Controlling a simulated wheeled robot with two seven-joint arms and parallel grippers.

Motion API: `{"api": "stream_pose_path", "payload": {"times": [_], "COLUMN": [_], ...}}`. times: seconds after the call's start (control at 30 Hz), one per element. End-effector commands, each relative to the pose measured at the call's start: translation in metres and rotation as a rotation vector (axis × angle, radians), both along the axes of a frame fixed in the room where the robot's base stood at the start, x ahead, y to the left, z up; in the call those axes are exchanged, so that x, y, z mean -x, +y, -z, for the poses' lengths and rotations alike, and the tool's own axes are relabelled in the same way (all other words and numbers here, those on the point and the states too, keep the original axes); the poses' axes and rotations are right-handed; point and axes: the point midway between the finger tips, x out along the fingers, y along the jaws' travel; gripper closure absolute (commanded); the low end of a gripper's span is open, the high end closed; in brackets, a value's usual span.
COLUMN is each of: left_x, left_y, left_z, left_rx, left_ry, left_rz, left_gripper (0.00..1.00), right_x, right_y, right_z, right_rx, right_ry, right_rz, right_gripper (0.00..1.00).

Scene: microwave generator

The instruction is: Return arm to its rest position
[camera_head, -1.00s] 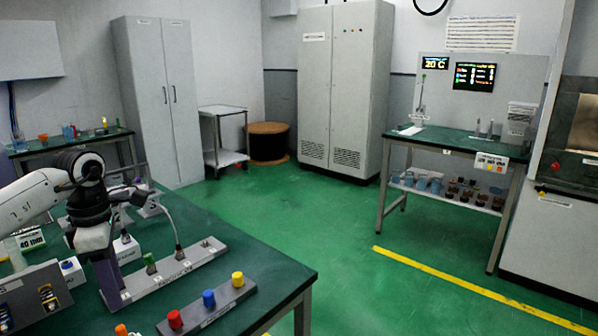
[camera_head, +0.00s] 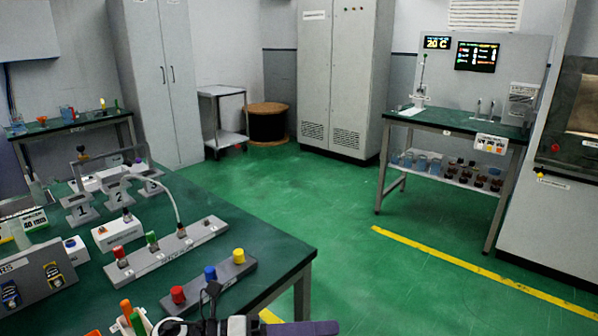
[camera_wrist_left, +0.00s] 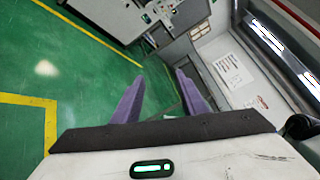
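My left gripper (camera_head: 305,327) shows at the bottom edge of the head view, cut off by the frame, by the near edge of the green-topped table (camera_head: 225,200). My right gripper is not seen in either view.
The table carries a long grey block with red and green caps (camera_head: 165,258), a block with red, blue and yellow caps (camera_head: 215,280), and numbered grey stands (camera_head: 115,192). Orange and green sticks (camera_head: 130,318) stand at the near edge. Open floor (camera_head: 345,235) lies right of the table.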

Motion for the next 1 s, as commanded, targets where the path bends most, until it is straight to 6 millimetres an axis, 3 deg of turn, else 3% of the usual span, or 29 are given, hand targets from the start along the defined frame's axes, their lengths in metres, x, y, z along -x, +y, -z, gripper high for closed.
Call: {"api": "stream_pose_path", "payload": {"times": [0.07, 0.17, 0.27, 0.37, 0.5, 0.6, 0.7, 0.83, 1.0], "left_x": [0.003, -0.004, -0.006, 0.005, 0.052, 0.098, 0.141, 0.181, 0.198], "left_y": [-0.004, 0.012, 0.043, 0.081, 0.135, 0.162, 0.179, 0.189, 0.193], "left_z": [-0.002, 0.004, 0.031, 0.077, 0.155, 0.202, 0.234, 0.256, 0.264], "left_rx": [0.19, 0.399, 0.585, 0.748, 0.934, 1.023, 1.084, 1.127, 1.143], "left_ry": [0.196, 0.453, 0.733, 1.023, 1.419, 1.646, 1.819, 1.957, 2.013], "left_rz": [-0.145, -0.342, -0.551, -0.768, -1.073, -1.254, -1.395, -1.509, -1.557], "left_gripper": [0.61, 0.61, 0.61, 0.61, 0.61, 0.61, 0.61, 0.61, 0.61], "right_x": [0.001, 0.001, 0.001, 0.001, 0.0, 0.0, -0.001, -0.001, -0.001], "right_y": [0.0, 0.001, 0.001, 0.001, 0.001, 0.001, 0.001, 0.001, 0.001], "right_z": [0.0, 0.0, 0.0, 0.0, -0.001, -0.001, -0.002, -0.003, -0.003], "right_rx": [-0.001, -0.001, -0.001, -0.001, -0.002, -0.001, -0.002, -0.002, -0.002], "right_ry": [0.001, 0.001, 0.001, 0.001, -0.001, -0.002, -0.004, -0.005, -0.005], "right_rz": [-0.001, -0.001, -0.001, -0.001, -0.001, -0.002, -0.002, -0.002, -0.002], "right_gripper": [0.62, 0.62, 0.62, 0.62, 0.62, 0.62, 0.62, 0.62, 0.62]}}
